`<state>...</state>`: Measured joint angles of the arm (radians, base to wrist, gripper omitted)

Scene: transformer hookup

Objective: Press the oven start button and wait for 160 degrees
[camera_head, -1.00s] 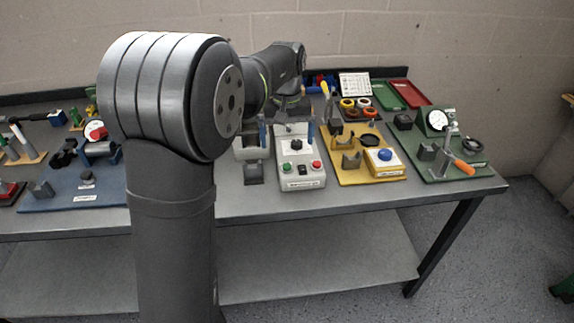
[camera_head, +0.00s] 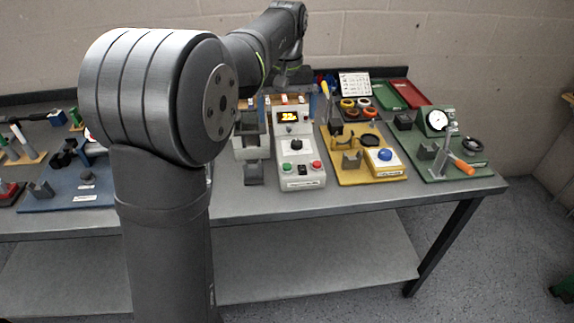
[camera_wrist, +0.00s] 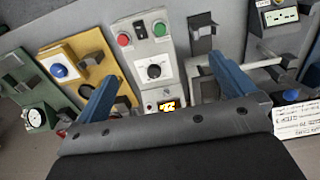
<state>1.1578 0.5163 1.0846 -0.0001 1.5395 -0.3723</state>
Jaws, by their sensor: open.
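The oven control box (camera_head: 303,178) is a pale grey unit on the table. The display seems to show two digits, too small to read surely. In the wrist view the box appears turned round, with the green button (camera_wrist: 124,39), red button (camera_wrist: 159,29) and display (camera_wrist: 167,106). My gripper (camera_wrist: 162,68) is open and empty, its blue fingers spread above the box, clear of the buttons.
A yellow board (camera_head: 350,180) with a blue button (camera_head: 385,154) stands right of the box. A green board (camera_head: 465,178) with a gauge is farther right. A blue board (camera_head: 60,200) lies left, partly behind my arm. Red and green trays stand at the back.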

